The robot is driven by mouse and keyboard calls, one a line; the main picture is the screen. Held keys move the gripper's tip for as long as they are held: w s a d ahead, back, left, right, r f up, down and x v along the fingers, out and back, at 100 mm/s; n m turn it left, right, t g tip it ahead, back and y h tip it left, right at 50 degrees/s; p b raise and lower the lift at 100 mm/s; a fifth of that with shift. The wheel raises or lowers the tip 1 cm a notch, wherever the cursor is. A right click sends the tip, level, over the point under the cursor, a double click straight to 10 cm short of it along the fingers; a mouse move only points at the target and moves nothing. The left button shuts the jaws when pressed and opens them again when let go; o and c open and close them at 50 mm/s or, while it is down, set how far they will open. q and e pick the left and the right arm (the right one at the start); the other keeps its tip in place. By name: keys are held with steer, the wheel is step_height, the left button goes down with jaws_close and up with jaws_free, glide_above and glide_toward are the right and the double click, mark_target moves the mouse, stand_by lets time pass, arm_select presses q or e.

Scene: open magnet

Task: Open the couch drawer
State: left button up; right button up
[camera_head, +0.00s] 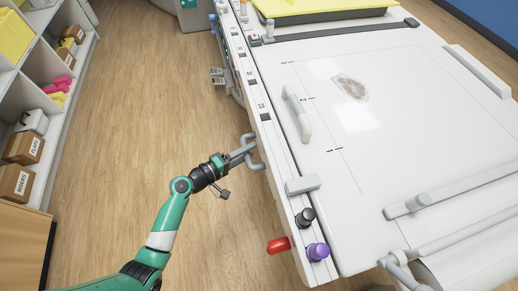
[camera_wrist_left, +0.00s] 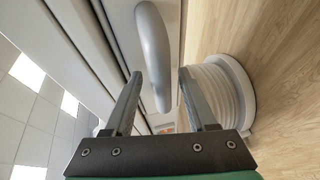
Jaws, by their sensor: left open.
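The couch (camera_head: 335,130) has a white top and a side panel facing the aisle. A grey curved drawer handle (camera_head: 258,166) sticks out from that side; the drawer front is mostly hidden from above. My left gripper (camera_head: 248,148) is at this handle. My right gripper is not in view.
A red knob (camera_head: 278,245), a black knob (camera_head: 305,217) and a purple knob (camera_head: 318,251) sit near the couch's near corner. Shelves with boxes (camera_head: 22,148) stand at the left. The wooden floor (camera_head: 145,110) between is clear. A ribbed round column (camera_wrist_left: 218,90) shows beside the handle.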

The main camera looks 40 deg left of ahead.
arm_select(q)
steer(key=shift+s+a+f, duration=0.1)
steer(key=shift+s, duration=0.1)
steer(key=shift+c, duration=0.4)
jaws_close()
stand_by(0.9)
